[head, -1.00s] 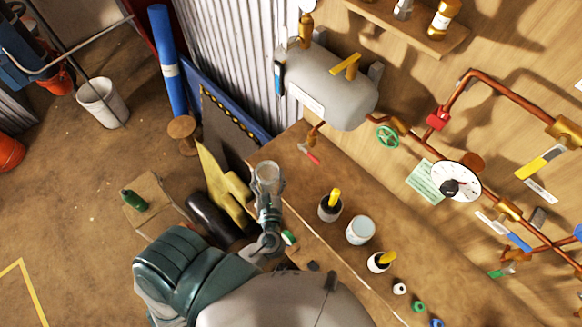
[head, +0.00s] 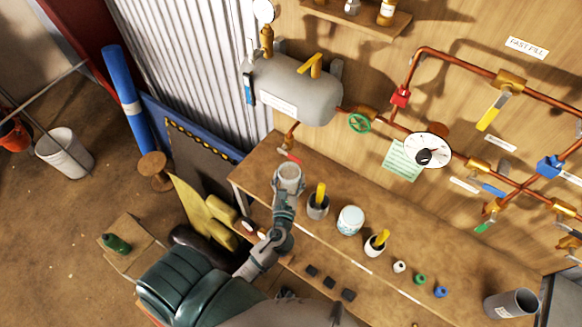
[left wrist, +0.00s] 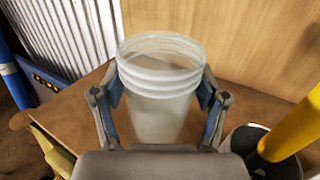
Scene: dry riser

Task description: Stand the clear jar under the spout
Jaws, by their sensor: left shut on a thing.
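The clear jar (head: 289,179) is upright over the bench's left end in the head view. It also fills the middle of the left wrist view (left wrist: 160,95), with its threaded open mouth up. My left gripper (head: 284,190) is shut on the jar, one finger on each side. The copper spout (head: 290,136), with a red handle (head: 290,157), hangs below the grey tank (head: 298,92), just beyond the jar. I cannot tell whether the jar's base touches the bench or its mouth lies under the spout. My right gripper is not in view.
On the wooden bench (head: 262,164), a dark pot with a yellow handle (head: 318,203), a white-blue tin (head: 350,220) and another yellow-handled pot (head: 377,243) stand right of the jar. Copper pipes and a gauge (head: 427,150) line the wall.

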